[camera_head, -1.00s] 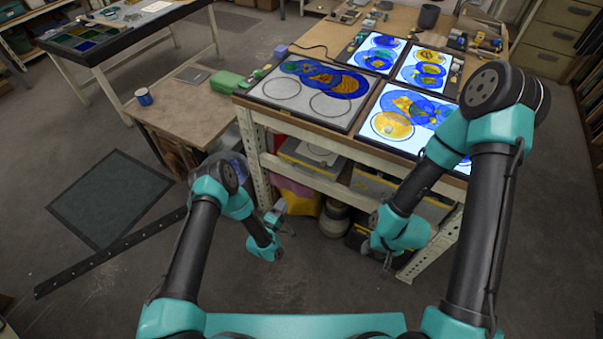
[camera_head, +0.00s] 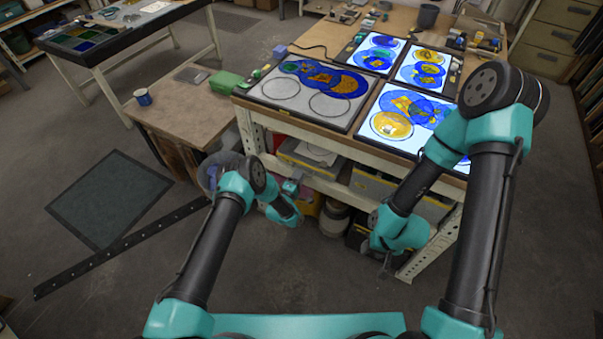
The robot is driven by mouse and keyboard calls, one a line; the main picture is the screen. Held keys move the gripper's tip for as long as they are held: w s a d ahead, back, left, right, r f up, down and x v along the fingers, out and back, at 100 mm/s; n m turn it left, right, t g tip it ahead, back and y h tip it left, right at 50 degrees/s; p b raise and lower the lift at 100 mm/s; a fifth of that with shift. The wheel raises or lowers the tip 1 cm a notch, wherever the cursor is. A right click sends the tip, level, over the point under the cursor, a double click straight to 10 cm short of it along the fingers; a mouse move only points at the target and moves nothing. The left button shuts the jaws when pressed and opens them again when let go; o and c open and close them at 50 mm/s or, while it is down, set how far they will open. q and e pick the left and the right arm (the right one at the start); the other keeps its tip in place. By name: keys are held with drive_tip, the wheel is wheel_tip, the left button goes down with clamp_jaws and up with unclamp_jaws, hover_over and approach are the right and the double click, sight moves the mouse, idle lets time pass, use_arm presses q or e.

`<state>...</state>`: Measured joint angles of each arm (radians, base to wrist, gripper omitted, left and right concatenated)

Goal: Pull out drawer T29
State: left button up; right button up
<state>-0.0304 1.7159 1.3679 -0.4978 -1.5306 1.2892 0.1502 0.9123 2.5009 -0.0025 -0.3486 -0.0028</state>
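No label reading T29 is legible, so I cannot tell which drawer is T29. Under the workbench (camera_head: 247,131) sit grey bins or drawers with yellow parts, one at the left (camera_head: 312,157) and one at the right (camera_head: 432,208), partly behind my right arm. A cabinet with olive drawers (camera_head: 550,38) stands at the far upper right. My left gripper (camera_head: 291,188) is at the bench's front, in front of the lower shelf area; its fingers are too small to read. My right gripper (camera_head: 387,262) hangs low by the bench's right front leg; its opening is unclear.
Lit panels (camera_head: 407,117) with blue and yellow glass circles cover the bench top. A low wooden table (camera_head: 185,112) with a blue mug (camera_head: 143,97) stands left. A dark mat (camera_head: 110,198) and a black perforated strip (camera_head: 120,248) lie on the floor. Floor in front is clear.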

use_arm(q)
drive_tip(key=shift+x, duration=1.15)
drive_tip(key=shift+c, duration=0.5)
clamp_jaws()
